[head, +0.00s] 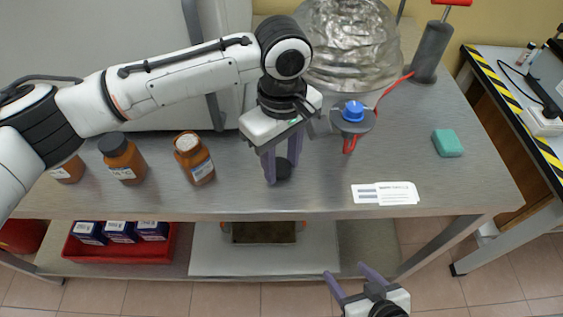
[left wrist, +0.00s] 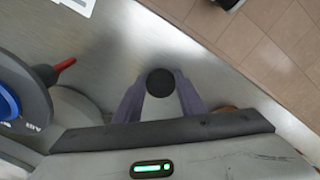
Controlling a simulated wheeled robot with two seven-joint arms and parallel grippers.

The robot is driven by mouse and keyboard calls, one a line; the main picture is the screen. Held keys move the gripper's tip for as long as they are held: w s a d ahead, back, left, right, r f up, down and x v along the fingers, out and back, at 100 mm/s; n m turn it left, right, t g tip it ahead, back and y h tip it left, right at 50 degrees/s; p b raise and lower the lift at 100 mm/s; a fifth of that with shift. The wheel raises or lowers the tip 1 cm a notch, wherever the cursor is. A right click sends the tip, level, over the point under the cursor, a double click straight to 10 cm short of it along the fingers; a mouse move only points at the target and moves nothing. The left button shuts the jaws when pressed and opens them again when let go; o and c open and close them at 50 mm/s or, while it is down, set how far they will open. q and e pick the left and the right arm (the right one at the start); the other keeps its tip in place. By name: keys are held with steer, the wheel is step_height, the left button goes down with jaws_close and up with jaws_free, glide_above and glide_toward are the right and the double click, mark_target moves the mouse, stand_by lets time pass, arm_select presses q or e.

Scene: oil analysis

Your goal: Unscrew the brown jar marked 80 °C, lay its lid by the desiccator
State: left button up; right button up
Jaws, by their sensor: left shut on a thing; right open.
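My left gripper (head: 278,178) is shut on a black round lid (head: 283,168), low over the table's front part. The lid also shows between the fingers in the left wrist view (left wrist: 160,82); I cannot tell if it touches the table. A brown jar (head: 195,160) stands upright to the left of this gripper, without a lid. Its label is too small to read. A large shiny domed vessel (head: 345,45), seemingly the desiccator, stands behind the gripper at the back. My right gripper (head: 355,282) is open and empty, in front of the table edge.
A brown jar with a black lid (head: 122,160) and another brown jar (head: 68,170), partly hidden by my left arm, stand at left. A blue-knobbed piece (head: 353,112) with a red tube stands right of the gripper. A white card (head: 385,193) and green block (head: 447,143) lie at right.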

mark_target(282, 169)
arm_select(q)
steer(key=shift+f, duration=0.4)
steer(key=shift+f, duration=0.1)
steer(key=o, duration=1.2)
steer(key=shift+c, duration=0.2)
step_height(282, 169, up, 12)
steer(key=shift+p, duration=0.35)
